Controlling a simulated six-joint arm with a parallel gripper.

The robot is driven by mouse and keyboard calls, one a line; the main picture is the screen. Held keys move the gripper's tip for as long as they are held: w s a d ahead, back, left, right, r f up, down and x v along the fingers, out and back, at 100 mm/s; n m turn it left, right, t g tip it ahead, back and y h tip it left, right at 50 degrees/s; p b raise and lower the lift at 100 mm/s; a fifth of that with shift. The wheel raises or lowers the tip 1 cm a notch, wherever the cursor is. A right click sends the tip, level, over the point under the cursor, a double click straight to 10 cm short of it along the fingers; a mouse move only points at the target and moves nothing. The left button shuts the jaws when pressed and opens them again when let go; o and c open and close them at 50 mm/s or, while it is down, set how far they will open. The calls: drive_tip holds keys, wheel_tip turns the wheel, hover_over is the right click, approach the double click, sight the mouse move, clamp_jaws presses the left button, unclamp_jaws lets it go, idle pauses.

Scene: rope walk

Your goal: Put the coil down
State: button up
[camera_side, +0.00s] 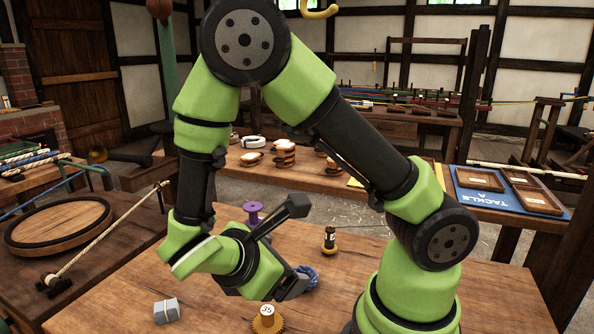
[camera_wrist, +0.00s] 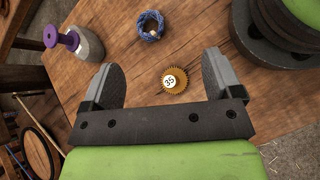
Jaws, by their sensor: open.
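The coil is a small ring of blue rope. In the wrist view the coil (camera_wrist: 150,25) lies on the wooden table, above and beyond the fingertips, with a pale bit at its top. In the side view the coil (camera_side: 311,277) shows partly behind my gripper (camera_side: 296,286). In the wrist view my gripper (camera_wrist: 160,75) is open, its two fingers wide apart, with nothing held between them. The coil is clear of both fingers there. In the side view the fingertips are hard to make out.
A brass toothed disc labelled 35 (camera_wrist: 175,80) shows between the fingers; it stands near the table's front (camera_side: 268,318). A purple-topped grey piece (camera_wrist: 88,46), a grey tied block (camera_side: 166,310) and a black-and-yellow piece (camera_side: 330,241) stand around. Free table lies at right.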

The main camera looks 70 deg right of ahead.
drive_tip(key=s+a+r+m+t+y, duration=0.1)
drive_tip(key=s+r+m+t+y, duration=0.1)
drive_tip(key=r+m+t+y, duration=0.3)
drive_tip(key=s+a+r+m+t+y, duration=0.1)
drive_tip(key=r+m+t+y, duration=0.3)
drive_tip(key=r+m, duration=0.6)
wheel_tip(320, 180, up, 3)
drive_tip(key=s+y, duration=0.1)
drive_tip(key=y, duration=0.1)
drive_tip(key=shift+s+a+m+t+y, duration=0.3)
drive_tip(key=shift+s+a+t+y, duration=0.1)
